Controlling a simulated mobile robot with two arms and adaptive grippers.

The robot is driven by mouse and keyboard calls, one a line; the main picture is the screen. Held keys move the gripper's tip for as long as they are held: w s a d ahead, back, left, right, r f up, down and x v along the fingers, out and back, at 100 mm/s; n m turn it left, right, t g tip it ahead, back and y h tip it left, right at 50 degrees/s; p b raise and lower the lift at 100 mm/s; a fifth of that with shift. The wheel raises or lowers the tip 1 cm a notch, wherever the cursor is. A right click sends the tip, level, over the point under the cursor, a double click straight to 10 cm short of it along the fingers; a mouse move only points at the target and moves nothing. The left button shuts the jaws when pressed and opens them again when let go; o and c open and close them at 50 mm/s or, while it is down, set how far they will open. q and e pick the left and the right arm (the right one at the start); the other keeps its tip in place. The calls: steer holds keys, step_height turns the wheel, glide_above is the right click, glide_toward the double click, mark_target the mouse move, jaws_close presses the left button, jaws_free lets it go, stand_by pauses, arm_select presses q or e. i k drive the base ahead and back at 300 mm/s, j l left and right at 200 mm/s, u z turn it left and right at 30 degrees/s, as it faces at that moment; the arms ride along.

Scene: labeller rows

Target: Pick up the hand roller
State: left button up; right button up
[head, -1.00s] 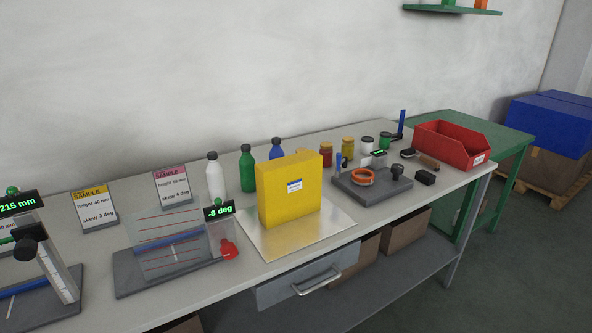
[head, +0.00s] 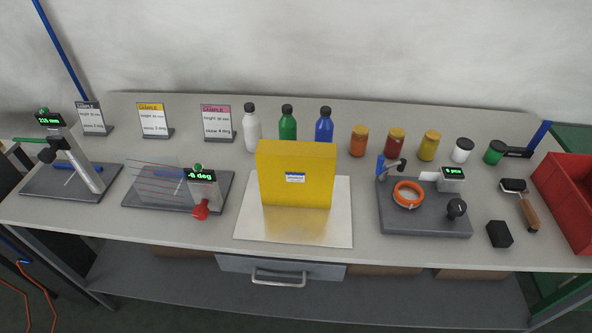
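The hand roller (head: 528,209) lies on the right part of the bench top, with a dark roller head at the back and a brown handle towards the front. It lies apart from the red bin on its right and the small black block (head: 499,234) in front of it. Neither of my grippers shows in the head view.
The red bin (head: 566,190) stands at the bench's right end. A grey device with an orange tape ring (head: 408,195) stands left of the roller. A yellow box (head: 296,175) stands on a metal plate mid-bench.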

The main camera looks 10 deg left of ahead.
mark_target(507, 185)
steer(key=z, duration=1.4)
